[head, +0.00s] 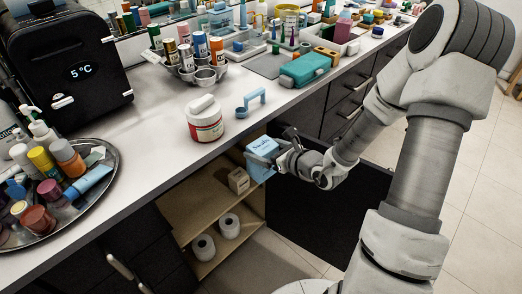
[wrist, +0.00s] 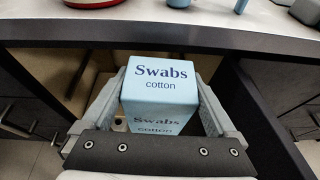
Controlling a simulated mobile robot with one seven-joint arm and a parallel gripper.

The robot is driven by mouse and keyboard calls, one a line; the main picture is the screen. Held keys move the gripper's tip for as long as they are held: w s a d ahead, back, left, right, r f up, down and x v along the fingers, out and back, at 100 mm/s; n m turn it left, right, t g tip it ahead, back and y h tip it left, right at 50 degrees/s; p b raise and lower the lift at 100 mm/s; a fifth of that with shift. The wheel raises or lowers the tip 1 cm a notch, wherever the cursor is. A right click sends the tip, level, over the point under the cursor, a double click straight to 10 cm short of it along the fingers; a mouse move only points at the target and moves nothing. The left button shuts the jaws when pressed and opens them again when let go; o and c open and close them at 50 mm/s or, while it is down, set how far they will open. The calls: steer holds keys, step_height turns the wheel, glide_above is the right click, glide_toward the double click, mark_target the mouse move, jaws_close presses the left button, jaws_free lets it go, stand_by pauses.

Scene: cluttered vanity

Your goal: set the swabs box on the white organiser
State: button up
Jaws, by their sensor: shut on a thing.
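The swabs box (head: 262,146) is light blue with "Swabs cotton" in dark letters. My gripper (head: 268,158) is shut on it, in front of the counter edge and above the open cabinet. In the wrist view the box (wrist: 158,80) sits between the two grey fingers of my gripper (wrist: 160,92), its lettered top showing, below the counter's front edge.
The open cabinet (head: 205,205) holds paper rolls (head: 229,226) and a small carton (head: 238,180). On the counter, a white-lidded jar (head: 204,119) and a blue stand (head: 252,103) are near the edge. A teal case (head: 304,69) lies further right. Bare counter (head: 150,125) lies left of the jar.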

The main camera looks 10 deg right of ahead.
steer(key=r+p, duration=0.1)
steer(key=r, duration=0.1)
steer(key=s+d+r+p, duration=0.1)
steer(key=r+p, duration=0.2)
steer(key=r, duration=0.1)
steer(key=shift+s+d, duration=0.25)
steer(key=r+p, duration=0.1)
steer(key=p, duration=0.1)
steer(key=r+p, duration=0.1)
steer(key=p, duration=0.2)
steer(key=shift+s+d+m+h+p, duration=0.15)
steer(key=shift+s+m+h+p, duration=0.15)
steer(key=shift+s, duration=0.05)
steer(key=s+p, duration=0.1)
steer(key=p, duration=0.3)
